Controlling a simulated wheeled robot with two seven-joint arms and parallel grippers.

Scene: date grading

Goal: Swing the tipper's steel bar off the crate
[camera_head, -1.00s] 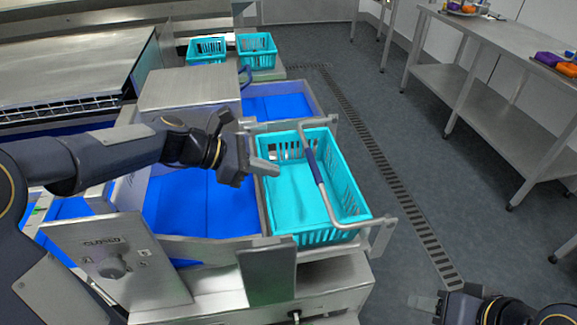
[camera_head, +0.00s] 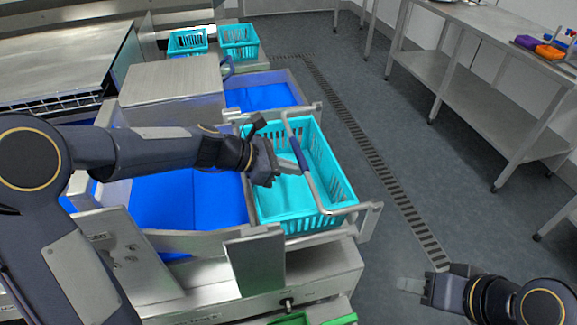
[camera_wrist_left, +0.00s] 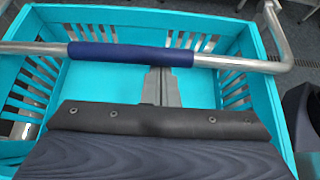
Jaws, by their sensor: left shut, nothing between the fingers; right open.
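The tipper's steel bar (camera_head: 315,190) lies across the teal crate (camera_head: 338,168), with a dark blue sleeve (camera_head: 299,154) around its middle. In the left wrist view the bar (camera_wrist_left: 225,63) and its sleeve (camera_wrist_left: 130,55) cross above the crate (camera_wrist_left: 265,95). My left gripper (camera_head: 292,167) is shut and empty over the crate, just beside the sleeve on its left side. In the left wrist view its fingertips (camera_wrist_left: 160,82) point at the sleeve; I cannot tell whether they touch it. My right gripper (camera_head: 418,286) is open, low at the right, away from the crate.
A blue-lined bin (camera_head: 190,205) lies left of the crate, with a steel panel (camera_head: 255,265) in front. Two teal crates (camera_head: 238,40) stand at the back. A steel table (camera_head: 500,70) stands at the right. The floor between is clear.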

